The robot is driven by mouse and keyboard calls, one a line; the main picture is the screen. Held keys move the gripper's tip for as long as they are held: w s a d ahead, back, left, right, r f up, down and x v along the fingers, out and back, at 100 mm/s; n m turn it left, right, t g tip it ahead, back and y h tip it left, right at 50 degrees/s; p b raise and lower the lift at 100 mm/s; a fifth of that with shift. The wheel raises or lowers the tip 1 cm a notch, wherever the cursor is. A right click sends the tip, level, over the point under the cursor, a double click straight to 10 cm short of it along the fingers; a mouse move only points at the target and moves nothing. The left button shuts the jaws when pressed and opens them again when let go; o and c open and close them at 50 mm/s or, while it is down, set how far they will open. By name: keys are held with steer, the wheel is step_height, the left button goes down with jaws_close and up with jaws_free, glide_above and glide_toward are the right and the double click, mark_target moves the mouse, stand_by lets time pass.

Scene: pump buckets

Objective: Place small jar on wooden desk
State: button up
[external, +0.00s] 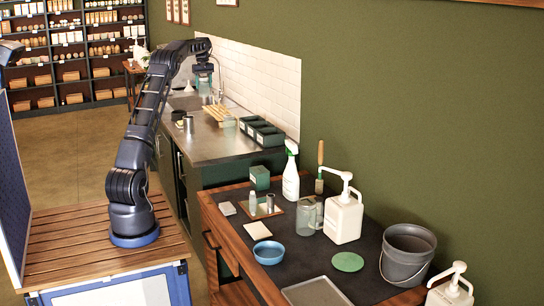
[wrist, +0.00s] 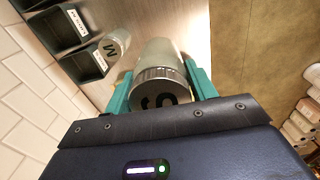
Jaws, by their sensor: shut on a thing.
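My gripper (wrist: 160,85) is shut on the small jar (wrist: 160,78), a pale see-through jar with a grey ribbed lid marked S. Its teal fingers press on either side of the jar. In the external view my gripper (external: 204,78) is high above the metal counter near the sink, pointing down, and the jar is hard to make out there. The wooden desk (external: 236,242), with wooden sides and a dark top, stands in front of the counter, well away from my gripper.
A jar marked M (wrist: 118,40) stands by dark green bins (wrist: 85,65) on the counter (external: 215,150). The desk holds a spray bottle (external: 291,180), a white pump jug (external: 343,219), a glass pitcher (external: 308,216), a blue bowl (external: 269,253) and a grey bucket (external: 407,255). Small clear gaps lie between them.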

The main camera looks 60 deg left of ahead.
steer(key=w+d+m, duration=0.1)
steer(key=w+d, duration=0.6)
steer(key=d, duration=0.3)
steer(key=w+d+r+m, duration=0.1)
steer(key=w+d+m, duration=0.1)
steer(key=w+d, duration=0.6)
steer(key=w+d+m, duration=0.1)
steer(key=w+d, duration=0.4)
steer(key=d, duration=0.7)
steer(key=w+d+m, duration=0.3)
steer(key=w+d, duration=0.1)
steer(key=d, duration=1.4)
steer(key=s+d+m, duration=0.2)
steer(key=d, duration=1.6)
steer(key=s+d+m, duration=0.2)
steer(key=d, duration=1.6)
steer(key=m, duration=0.7)
glide_above(289, 280)
steer(key=f, duration=0.1)
step_height(289, 280, down, 36)
steer(key=shift+a+r, duration=0.1)
